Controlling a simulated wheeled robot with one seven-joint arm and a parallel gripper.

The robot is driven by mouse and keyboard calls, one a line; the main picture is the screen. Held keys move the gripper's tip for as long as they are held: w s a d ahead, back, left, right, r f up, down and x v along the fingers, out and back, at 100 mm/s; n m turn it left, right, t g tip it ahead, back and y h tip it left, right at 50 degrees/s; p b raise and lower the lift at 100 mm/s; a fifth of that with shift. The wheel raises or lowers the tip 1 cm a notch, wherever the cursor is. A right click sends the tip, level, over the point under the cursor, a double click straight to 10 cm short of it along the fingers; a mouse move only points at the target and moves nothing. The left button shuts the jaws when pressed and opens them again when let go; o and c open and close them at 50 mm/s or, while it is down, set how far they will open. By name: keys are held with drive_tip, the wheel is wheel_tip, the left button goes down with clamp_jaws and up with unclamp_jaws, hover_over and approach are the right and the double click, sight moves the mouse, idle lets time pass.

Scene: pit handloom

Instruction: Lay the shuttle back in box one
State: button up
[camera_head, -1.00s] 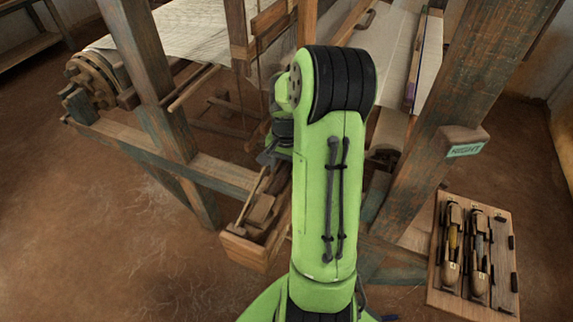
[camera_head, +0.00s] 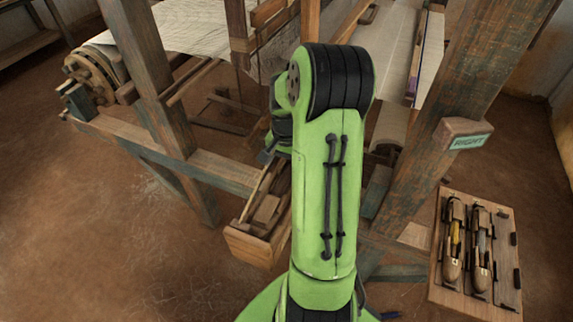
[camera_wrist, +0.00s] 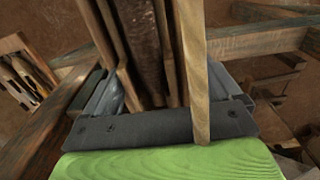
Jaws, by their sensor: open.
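An open-topped wooden box (camera_head: 257,238) juts from the loom's front at centre-left in the head view, with a brown wooden block (camera_head: 266,209) inside. I cannot tell whether that block is a shuttle. My gripper (camera_wrist: 165,92) is open in the wrist view, its grey jaws spread either side of wooden slats and a dark brown strip (camera_wrist: 142,40). A tan wooden stick (camera_wrist: 194,65) crosses the view between the jaws. No shuttle is clearly seen between them. In the head view my arm hides most of the gripper. Two shuttles (camera_head: 454,245) (camera_head: 480,250) lie on the board at right.
The wooden board (camera_head: 507,285) lies at lower right; its shuttles also show in the wrist view (camera_wrist: 27,78). A thick loom post (camera_head: 432,130) with a "RIGHT" sign (camera_head: 468,141) stands right of my arm. Another post (camera_head: 150,95) stands left. The earthen floor at lower left is clear.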

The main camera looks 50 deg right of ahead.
drive_tip(key=shift+s+a+f, duration=0.1)
drive_tip(key=shift+a+f, duration=0.1)
wheel_tip(320, 180, up, 8)
drive_tip(key=p, duration=0.6)
drive_tip(key=shift+d+r, duration=0.15)
drive_tip(key=shift+r, duration=0.1)
drive_tip(key=shift+f, duration=0.15)
drive_tip(key=a+r+n+t+h+b, duration=0.1)
drive_tip(key=a+r+n+b, duration=0.1)
drive_tip(key=a+r+n, duration=0.35)
drive_tip(key=s+a+r+n+t+b, duration=0.1)
drive_tip(key=s+a+n, duration=0.3)
drive_tip(key=a, duration=0.5)
drive_tip(key=s+a+r+n+t+y+b, duration=0.1)
drive_tip(key=s+a+r+n+t+b, duration=0.1)
drive_tip(key=s+a, duration=0.6)
drive_tip(key=shift+a+r+n+t, duration=0.7)
drive_tip(key=shift+r+n+t, duration=0.15)
drive_tip(key=shift+n, duration=0.4)
